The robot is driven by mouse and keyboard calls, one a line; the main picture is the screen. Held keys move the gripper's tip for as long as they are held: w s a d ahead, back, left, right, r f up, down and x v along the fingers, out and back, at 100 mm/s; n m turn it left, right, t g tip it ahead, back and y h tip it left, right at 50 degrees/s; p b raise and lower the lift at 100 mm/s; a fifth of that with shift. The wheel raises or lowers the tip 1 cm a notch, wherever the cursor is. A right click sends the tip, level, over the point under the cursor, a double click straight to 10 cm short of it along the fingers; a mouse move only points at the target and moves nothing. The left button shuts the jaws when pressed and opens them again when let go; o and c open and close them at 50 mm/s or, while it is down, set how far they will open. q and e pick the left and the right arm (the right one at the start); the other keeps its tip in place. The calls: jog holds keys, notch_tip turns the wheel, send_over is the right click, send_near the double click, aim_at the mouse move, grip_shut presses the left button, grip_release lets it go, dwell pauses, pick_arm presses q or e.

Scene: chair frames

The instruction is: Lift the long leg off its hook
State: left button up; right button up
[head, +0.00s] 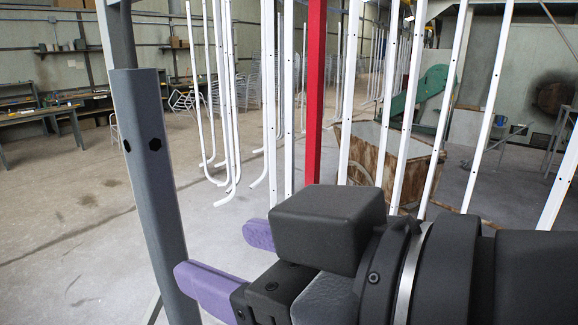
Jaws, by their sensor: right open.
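Several long white legs hang in a row across the middle and right, among them a straight one with small holes (354,95). Other white tubes (229,110) at centre left have bent lower ends. Their tops and any hooks are cut off by the upper edge, so I cannot tell which is the long leg of the task. My right gripper (230,262) reaches in from the lower right with two purple fingers spread apart and nothing between them. It is below and in front of the hanging legs. My left gripper is not in view.
A thick grey post with holes (150,170) stands close at the left, beside the purple fingers. A red upright (315,100) stands among the legs. A rusty bin (372,158) is behind them. Benches (45,117) are far left. The floor at left is clear.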

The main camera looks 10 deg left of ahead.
aim_at(174, 238)
jog(key=b+x, duration=0.2)
jog(key=x, duration=0.5)
jog(key=shift+s+a+f, duration=0.1)
jog(key=shift+s, duration=0.05)
jog(key=shift+c, duration=1)
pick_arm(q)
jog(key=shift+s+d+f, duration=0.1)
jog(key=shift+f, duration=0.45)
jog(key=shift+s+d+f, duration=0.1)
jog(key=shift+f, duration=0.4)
pick_arm(e)
grip_shut()
